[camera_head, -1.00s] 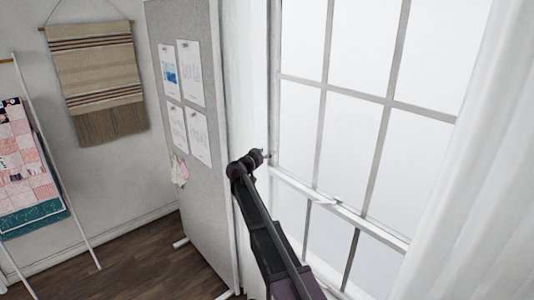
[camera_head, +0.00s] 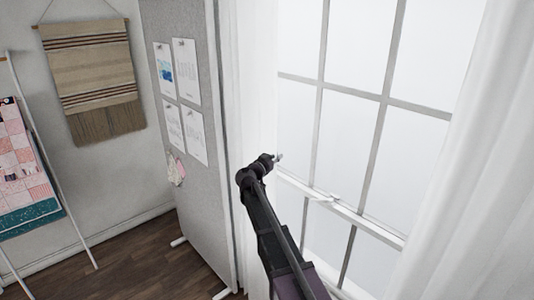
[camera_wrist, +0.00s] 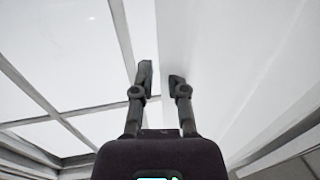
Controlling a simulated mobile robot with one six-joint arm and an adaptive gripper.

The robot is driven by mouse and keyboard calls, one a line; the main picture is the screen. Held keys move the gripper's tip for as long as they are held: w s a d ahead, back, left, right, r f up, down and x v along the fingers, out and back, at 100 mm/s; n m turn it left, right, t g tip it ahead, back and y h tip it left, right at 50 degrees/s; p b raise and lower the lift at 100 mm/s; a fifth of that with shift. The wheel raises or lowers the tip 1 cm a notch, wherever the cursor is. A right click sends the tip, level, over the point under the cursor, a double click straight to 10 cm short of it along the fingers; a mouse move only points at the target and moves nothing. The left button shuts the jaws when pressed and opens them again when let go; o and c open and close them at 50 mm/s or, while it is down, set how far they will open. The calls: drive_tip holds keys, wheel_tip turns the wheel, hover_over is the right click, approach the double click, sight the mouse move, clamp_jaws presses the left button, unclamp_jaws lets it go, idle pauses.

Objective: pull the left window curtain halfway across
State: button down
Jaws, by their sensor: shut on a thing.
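The left window curtain (camera_head: 255,85) is a white cloth hanging between the grey pinboard and the window (camera_head: 350,130). It covers the window's left edge, and most of the glass is bare. My gripper (camera_head: 277,158) is at the curtain's window-side edge, a little above the sash rail. In the wrist view my gripper (camera_wrist: 161,78) is shut on the curtain (camera_wrist: 235,65), which spreads to the right of the fingers. The window panes (camera_wrist: 65,60) are to the left there. The cloth between the fingertips is too pale to make out clearly.
The right curtain (camera_head: 485,170) hangs at the right edge. A pinboard (camera_head: 215,120) with papers stands close to my arm's left. A wall hanging (camera_head: 90,65) and a ladder rack with a quilt (camera_head: 22,165) are farther left. A window latch (camera_head: 328,198) sits on the rail.

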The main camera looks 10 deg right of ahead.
drive_tip(key=s+d, duration=0.5)
drive_tip(key=s, duration=0.3)
drive_tip(key=s+d, duration=0.5)
drive_tip(key=s, duration=0.3)
drive_tip(key=shift+d, duration=0.3)
drive_tip(key=shift+s, duration=0.1)
drive_tip(key=c, duration=0.6)
unclamp_jaws()
drive_tip(key=shift+c, duration=0.2)
drive_tip(key=shift+a, duration=0.1)
drive_tip(key=v, duration=1.2)
